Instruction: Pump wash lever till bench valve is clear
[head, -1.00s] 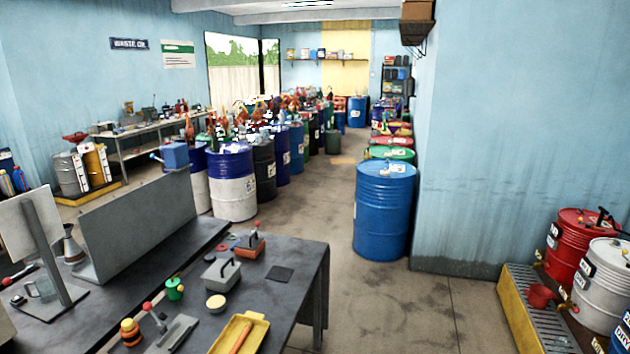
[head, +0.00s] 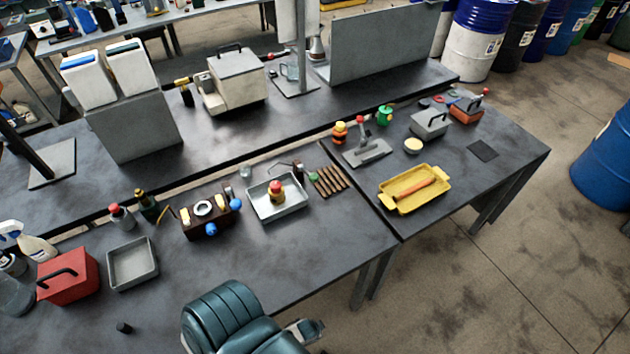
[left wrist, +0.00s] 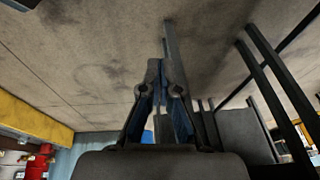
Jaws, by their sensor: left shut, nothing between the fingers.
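On the near bench in the head view, a small red-and-yellow valve-like piece (head: 276,193) stands upright in a pale grey tray (head: 262,213). A thin curved handle (head: 290,166) is at that tray's back right edge; whether it is the wash lever I cannot tell. A grey base with a red-knobbed upright lever (head: 367,152) stands further right. How clean the valve is cannot be made out. My left gripper (left wrist: 164,72) is shut and empty in the left wrist view, with floor and bench legs behind it.
A yellow tray (head: 410,205), a red toolbox (head: 68,275), an empty grey tray (head: 133,282) and a brown box with blue knobs (head: 203,218) are on the benches. Floor at the right is clear up to a blue drum (head: 606,165).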

